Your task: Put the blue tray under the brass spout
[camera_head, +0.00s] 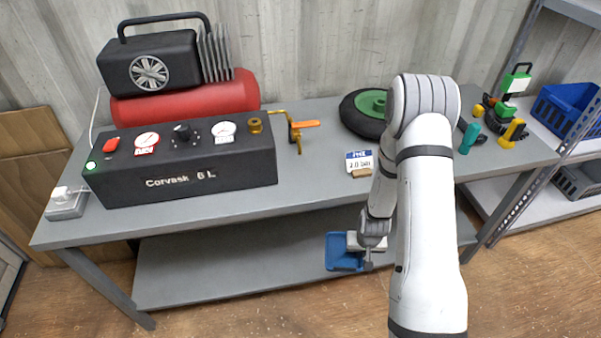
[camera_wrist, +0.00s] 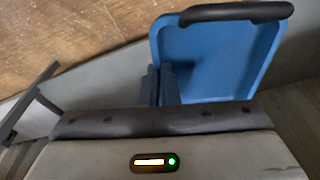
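The blue tray (camera_head: 340,262) is low down at the front of the lower shelf. It fills the upper right of the wrist view (camera_wrist: 222,55), with a dark bar across its far end. My gripper (camera_head: 368,262) is beside the tray's right side in the head view. In the wrist view its fingers (camera_wrist: 163,84) are close together at the tray's near left corner. Whether they pinch the tray wall cannot be made out.
The grey workbench (camera_head: 240,210) stands above the lower shelf (camera_head: 220,270). The black panel (camera_head: 190,165) takes up its left. A wheel (camera_head: 363,112) and a small "2.0 bar" sign (camera_head: 359,161) stand near my arm. Bench surface below the spout is clear.

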